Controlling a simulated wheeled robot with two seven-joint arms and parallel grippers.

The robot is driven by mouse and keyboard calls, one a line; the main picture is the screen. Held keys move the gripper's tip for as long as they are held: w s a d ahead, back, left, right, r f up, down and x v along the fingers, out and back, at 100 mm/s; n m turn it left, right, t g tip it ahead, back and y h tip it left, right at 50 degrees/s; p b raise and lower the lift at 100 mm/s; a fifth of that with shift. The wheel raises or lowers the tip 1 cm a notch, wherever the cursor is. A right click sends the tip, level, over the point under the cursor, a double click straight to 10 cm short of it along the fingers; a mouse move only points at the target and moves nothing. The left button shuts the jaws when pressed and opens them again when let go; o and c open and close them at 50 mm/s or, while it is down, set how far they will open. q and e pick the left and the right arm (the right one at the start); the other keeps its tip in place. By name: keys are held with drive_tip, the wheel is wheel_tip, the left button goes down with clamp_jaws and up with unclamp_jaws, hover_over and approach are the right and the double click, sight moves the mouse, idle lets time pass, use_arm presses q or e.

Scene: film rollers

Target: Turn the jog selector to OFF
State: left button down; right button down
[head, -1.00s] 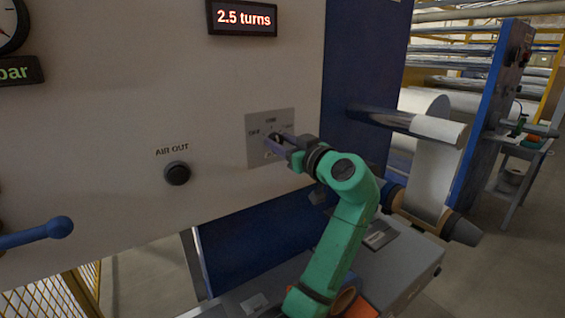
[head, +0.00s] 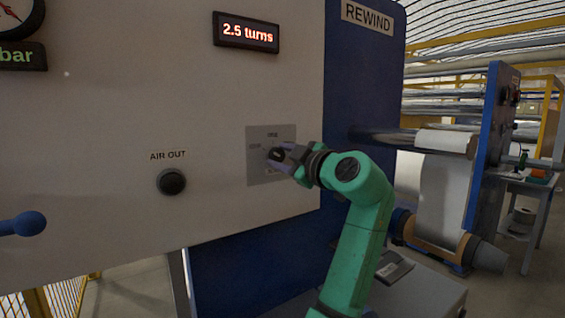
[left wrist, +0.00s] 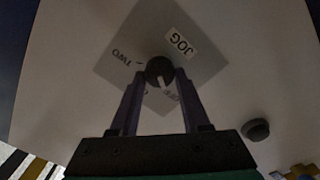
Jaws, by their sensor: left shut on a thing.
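The jog selector is a small round dark knob (left wrist: 159,69) with a pale pointer mark, on a grey square plate (head: 255,172) on the machine's pale front panel. In the left wrist view the pointer mark is toward the picture's bottom, near a faint label that seems to read OFF. A JOG label (left wrist: 179,42) and a label reading TWO (left wrist: 121,56) also show. My left gripper (left wrist: 158,82) is shut on the knob, one finger on each side. In the head view my left gripper (head: 279,155) hides most of the knob.
A black AIR OUT button (head: 171,182) is left of the plate. A display (head: 246,33) reading 2.5 turns is above, and a blue ball-ended lever (head: 28,223) is at far left. A blue upright with a REWIND sign (head: 368,17) and rollers stand to the right.

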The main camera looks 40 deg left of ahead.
use_arm(q)
drive_tip(key=shift+r, duration=0.15)
idle(0.3)
drive_tip(key=shift+c, duration=1.9)
unclamp_jaws()
drive_tip(key=shift+a, duration=0.15)
drive_tip(key=shift+w+a+f, duration=0.2)
drive_tip(key=shift+f, duration=0.05)
drive_tip(key=b+v, duration=0.3)
drive_tip(key=v, duration=1.1)
drive_tip(key=shift+d, duration=0.3)
